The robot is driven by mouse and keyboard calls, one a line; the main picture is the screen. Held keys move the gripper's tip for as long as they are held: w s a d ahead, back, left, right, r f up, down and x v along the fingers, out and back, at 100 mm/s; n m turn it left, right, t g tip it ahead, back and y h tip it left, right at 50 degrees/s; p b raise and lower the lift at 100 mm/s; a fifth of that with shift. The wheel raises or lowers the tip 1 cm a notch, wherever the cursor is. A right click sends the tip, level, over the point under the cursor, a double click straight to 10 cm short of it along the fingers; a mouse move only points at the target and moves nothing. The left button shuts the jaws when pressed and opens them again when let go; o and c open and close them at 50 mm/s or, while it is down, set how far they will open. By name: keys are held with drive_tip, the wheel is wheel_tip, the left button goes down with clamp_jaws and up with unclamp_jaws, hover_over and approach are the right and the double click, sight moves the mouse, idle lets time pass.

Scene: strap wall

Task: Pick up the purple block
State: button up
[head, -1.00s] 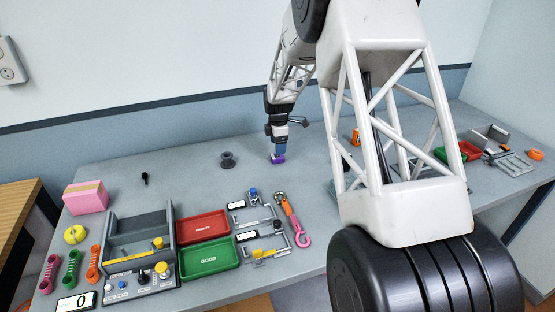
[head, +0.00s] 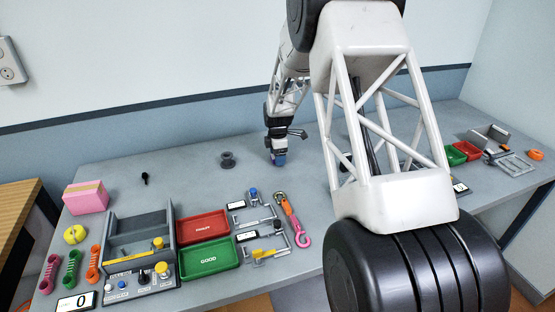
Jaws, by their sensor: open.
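The purple block (head: 279,162) lies on the grey table at the back middle, under my gripper (head: 279,156) in the head view. Only a small part of the block shows; the gripper's fingers hide most of it. My gripper is open and points down, its fingertips low at the block. I cannot tell whether they stand around the block or touch it.
A dark grey spool (head: 227,160) stands left of my gripper. Red (head: 203,227) and green (head: 210,258) trays, a grey holder (head: 140,233) and a pink block (head: 86,197) are at the left front. The table between the spool and pink block is mostly clear.

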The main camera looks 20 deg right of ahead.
drive_tip(key=c, duration=1.2)
drive_tip(key=shift+r, duration=0.2)
drive_tip(key=shift+r, duration=0.55)
drive_tip(key=shift+s+r, duration=0.2)
drive_tip(key=shift+r, duration=0.35)
drive_tip(key=shift+s+r, duration=0.15)
drive_tip(key=shift+r, duration=0.4)
drive_tip(key=s, duration=0.5)
drive_tip(key=s+a+r, duration=0.1)
drive_tip(key=s, duration=0.4)
drive_tip(key=s+a, duration=0.1)
drive_tip(key=s, duration=0.4)
drive_tip(key=shift+a+r, duration=0.2)
drive_tip(key=shift+a, duration=0.05)
